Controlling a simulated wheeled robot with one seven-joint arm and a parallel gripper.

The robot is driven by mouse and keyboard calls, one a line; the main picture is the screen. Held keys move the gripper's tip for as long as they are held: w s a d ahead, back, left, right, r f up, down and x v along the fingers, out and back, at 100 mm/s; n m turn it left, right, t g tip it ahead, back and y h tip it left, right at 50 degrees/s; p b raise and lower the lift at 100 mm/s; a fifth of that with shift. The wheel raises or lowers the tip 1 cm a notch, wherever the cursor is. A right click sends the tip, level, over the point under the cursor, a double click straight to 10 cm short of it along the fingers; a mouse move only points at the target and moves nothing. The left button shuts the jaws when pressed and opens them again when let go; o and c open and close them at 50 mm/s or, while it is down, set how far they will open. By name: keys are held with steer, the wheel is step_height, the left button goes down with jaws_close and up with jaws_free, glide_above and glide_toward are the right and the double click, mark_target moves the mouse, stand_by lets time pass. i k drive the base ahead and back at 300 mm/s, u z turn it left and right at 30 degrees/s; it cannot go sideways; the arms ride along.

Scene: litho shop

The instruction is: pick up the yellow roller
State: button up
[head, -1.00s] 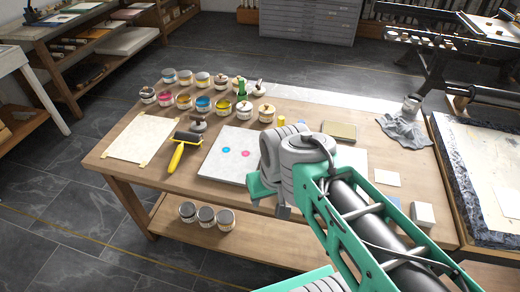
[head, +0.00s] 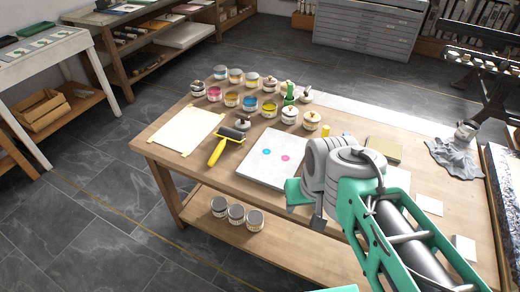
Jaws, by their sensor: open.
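The yellow roller (head: 217,152) lies on the wooden table, left of the middle of the head view. Its yellow handle points toward the table's front edge and its dark roller end points away. My gripper (head: 305,208) is over the front part of the table, to the right of the roller and clearly apart from it. The gripper is open and empty; my wrist and arm hide part of it.
A pale slab (head: 262,178) with blue and pink dots lies right of the roller. A taped paper sheet (head: 187,130) lies to its left. Several ink jars (head: 250,104) stand behind it. A grey cloth (head: 452,157) lies at the right.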

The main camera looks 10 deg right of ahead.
mark_target(217, 153)
steer(key=z, duration=0.05)
steer(key=k, duration=0.5)
steer(key=u, duration=1.2)
steer(key=i, duration=0.65)
steer(key=u, duration=0.8)
steer(key=i, duration=0.8)
steer(key=z, duration=0.65)
steer(key=i, duration=0.85)
steer(key=z, duration=0.75)
